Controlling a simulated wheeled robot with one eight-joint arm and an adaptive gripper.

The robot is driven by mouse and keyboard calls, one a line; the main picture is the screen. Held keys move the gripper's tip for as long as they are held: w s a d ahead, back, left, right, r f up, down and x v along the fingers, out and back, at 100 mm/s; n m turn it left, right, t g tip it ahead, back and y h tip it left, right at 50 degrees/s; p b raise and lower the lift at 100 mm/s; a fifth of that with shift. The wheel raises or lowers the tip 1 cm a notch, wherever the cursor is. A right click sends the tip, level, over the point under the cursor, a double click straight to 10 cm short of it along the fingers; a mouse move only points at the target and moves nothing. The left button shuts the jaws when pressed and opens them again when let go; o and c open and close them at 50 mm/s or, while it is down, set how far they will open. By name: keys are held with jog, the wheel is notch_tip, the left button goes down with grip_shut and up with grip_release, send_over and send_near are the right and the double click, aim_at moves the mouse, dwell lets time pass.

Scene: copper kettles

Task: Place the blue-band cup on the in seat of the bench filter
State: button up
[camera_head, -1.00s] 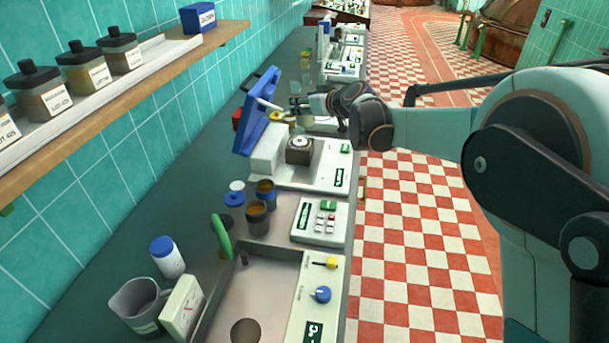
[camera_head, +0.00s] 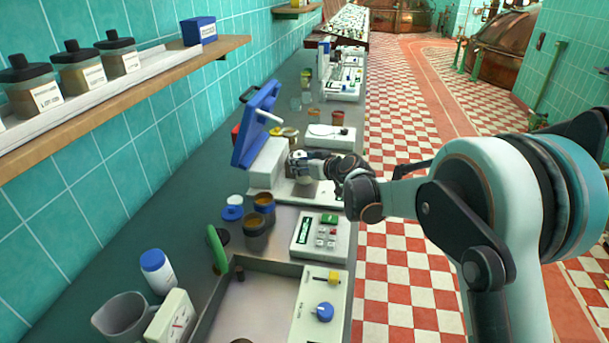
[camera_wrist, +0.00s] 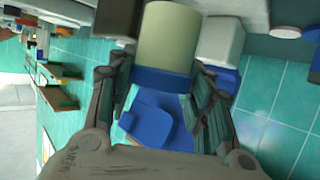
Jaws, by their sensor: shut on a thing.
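The blue-band cup (camera_wrist: 167,40) is a pale cream cylinder with a blue band, seen in the wrist view between the fingers of my gripper (camera_wrist: 162,82). My gripper is shut on it. In the head view my gripper (camera_head: 302,165) is over the front of a white bench device (camera_head: 268,163) with a raised blue lid (camera_head: 256,125), which looks like the bench filter. My gripper and wrist hide most of its seat area. I cannot read any in mark, nor tell whether the cup touches the device.
Two dark cups with amber contents (camera_head: 255,236) stand nearer on the bench, beside a white keypad box (camera_head: 320,237). A metal tray (camera_head: 250,300), a white blue-capped bottle (camera_head: 157,270) and a grey jug (camera_head: 125,318) are in front. Another white device (camera_head: 330,136) stands beyond.

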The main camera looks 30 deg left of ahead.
jog(key=shift+f+b, duration=0.5)
jog(key=shift+f, duration=1.25)
jog(key=shift+f, duration=0.15)
jog(key=o, duration=1.1)
jog(key=shift+o, duration=0.2)
jog(key=shift+s+d+r, duration=0.1)
jog(key=shift+d+r, duration=0.1)
jog(key=shift+r, duration=0.1)
jog(key=p+v, duration=0.3)
jog(key=v, duration=0.8)
jog(key=shift+s+d, duration=0.15)
jog(key=shift+d, duration=0.05)
jog(key=shift+r, duration=0.1)
